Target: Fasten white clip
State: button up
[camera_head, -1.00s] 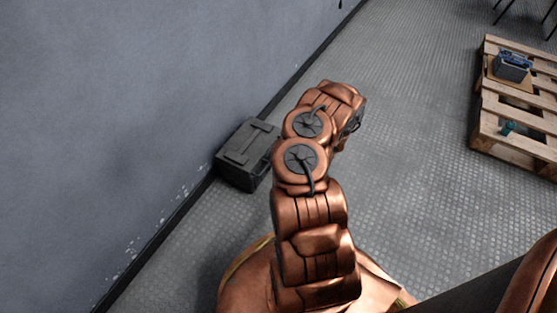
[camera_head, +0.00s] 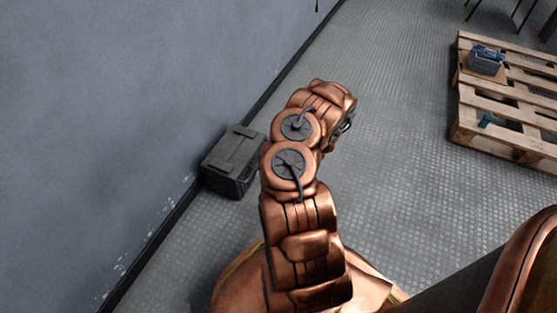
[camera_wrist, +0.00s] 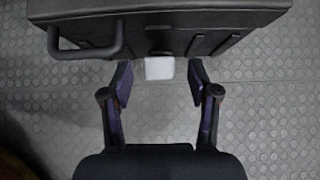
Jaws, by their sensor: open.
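The white clip (camera_wrist: 159,68) shows in the wrist view as a small pale block at the lower edge of the dark case (camera_wrist: 190,35). My gripper (camera_wrist: 160,78) is open, its two fingers apart to the left and right of the clip in the picture. In the head view the dark case (camera_head: 231,158) stands on the floor against the wall, partly behind my arm. The clip and my gripper's fingers are hidden there.
A black handle (camera_wrist: 88,42) sticks out of the case left of the clip. A wooden pallet (camera_head: 480,125) with a blue-grey item (camera_head: 486,62) and a small teal item (camera_head: 488,119) lies at the right. The grey wall (camera_head: 120,110) bounds the left. Floor between is clear.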

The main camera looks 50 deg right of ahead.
jog(key=v, duration=0.9)
jog(key=shift+s+r, duration=0.15)
jog(key=shift+s, duration=0.15)
